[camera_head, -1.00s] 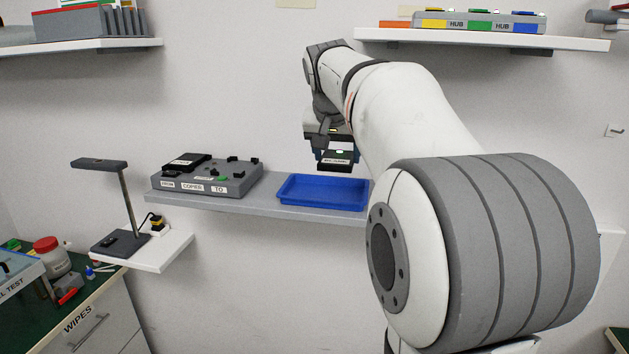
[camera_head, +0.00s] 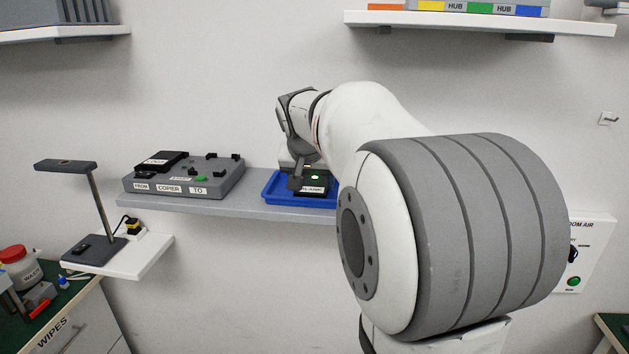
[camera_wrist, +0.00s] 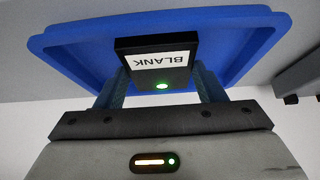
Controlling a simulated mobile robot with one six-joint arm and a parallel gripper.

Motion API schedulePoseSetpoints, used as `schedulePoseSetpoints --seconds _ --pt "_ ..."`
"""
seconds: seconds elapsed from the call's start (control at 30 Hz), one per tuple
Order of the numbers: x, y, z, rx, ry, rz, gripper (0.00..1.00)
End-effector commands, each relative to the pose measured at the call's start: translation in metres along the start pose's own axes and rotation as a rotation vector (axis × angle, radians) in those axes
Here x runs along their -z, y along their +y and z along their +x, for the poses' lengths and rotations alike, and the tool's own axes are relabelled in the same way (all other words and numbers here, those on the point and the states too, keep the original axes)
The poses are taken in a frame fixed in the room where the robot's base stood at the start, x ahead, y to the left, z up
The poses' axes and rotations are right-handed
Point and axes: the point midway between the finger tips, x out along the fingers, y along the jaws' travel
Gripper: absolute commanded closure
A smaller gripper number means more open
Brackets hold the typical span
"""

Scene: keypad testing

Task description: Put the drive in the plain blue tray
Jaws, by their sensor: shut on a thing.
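The drive is a small black block with a white label reading BLANK and a green light; it shows in the wrist view (camera_wrist: 158,62) and, partly hidden, in the head view (camera_head: 314,184). My gripper (camera_wrist: 155,88) is shut on the drive, with one finger on each side of it. It also shows in the head view (camera_head: 308,182), over the tray. The plain blue tray (camera_head: 283,199) is on the grey wall shelf, its right part hidden by my arm. In the wrist view the tray (camera_wrist: 225,70) lies behind the drive. I cannot tell whether the drive touches the tray floor.
A grey copier (camera_head: 180,184) with a black drive (camera_head: 162,161) on its left side stands on the same shelf (camera_head: 225,206), left of the tray. A lamp (camera_head: 93,205) stands on a lower white shelf. An upper shelf (camera_head: 480,21) carries coloured hub blocks.

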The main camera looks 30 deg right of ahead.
Motion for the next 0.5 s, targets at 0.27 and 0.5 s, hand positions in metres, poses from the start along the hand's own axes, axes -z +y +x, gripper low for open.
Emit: schedulePoseSetpoints --seconds 0.27,0.5 --pt "-0.001 0.0002 0.0022 0.001 0.002 0.001 0.66" --pt "-0.0021 0.0005 0.004 0.0 0.001 0.001 0.26"
